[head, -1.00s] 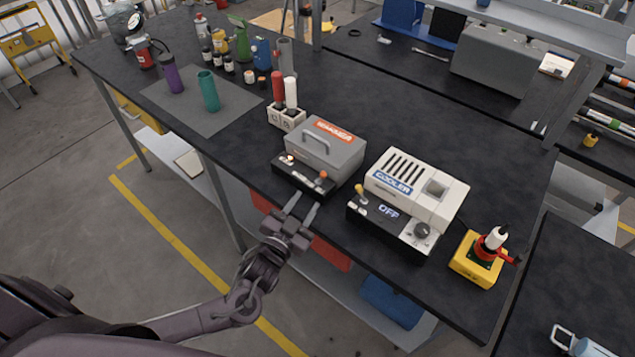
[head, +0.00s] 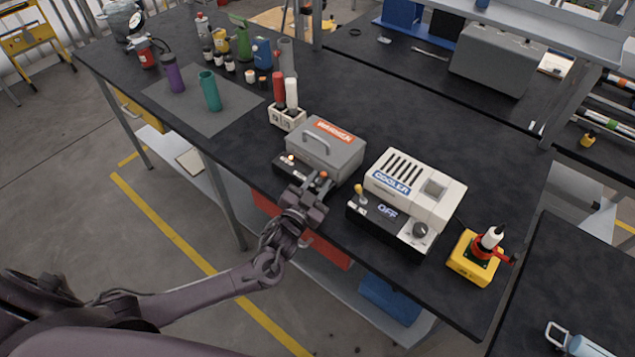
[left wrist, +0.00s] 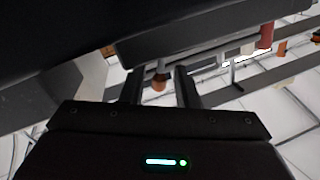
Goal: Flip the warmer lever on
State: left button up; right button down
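The warmer (head: 330,152) is a grey box with a handle and an orange label, on a black control base near the bench's front edge. Its lever (head: 323,174) has an orange knob at the base's right end. In the left wrist view the orange-brown knob (left wrist: 160,84) shows between my finger tips, with gaps on both sides. My left gripper (head: 313,184) is at the front of the warmer base, open around the lever, and hides part of the base. A small pale light (head: 290,158) shows at the base's left end. My right gripper is not in view.
The white cooler (head: 415,185) reads OFF and stands close on the right. A white holder (head: 286,118) with red and white cylinders stands behind left of the warmer. A yellow box (head: 474,262) with a red handle is at the right end. Bottles stand farther left.

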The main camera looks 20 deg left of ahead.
pick_arm(q)
grip_shut()
jog(key=shift+f+m+b, duration=0.2)
jog(key=shift+m+b, duration=0.1)
jog(key=shift+d+m, duration=0.15)
jog(key=shift+m, duration=0.25)
jog(key=shift+o, duration=1.2)
grip_release()
jog(key=shift+s, duration=0.1)
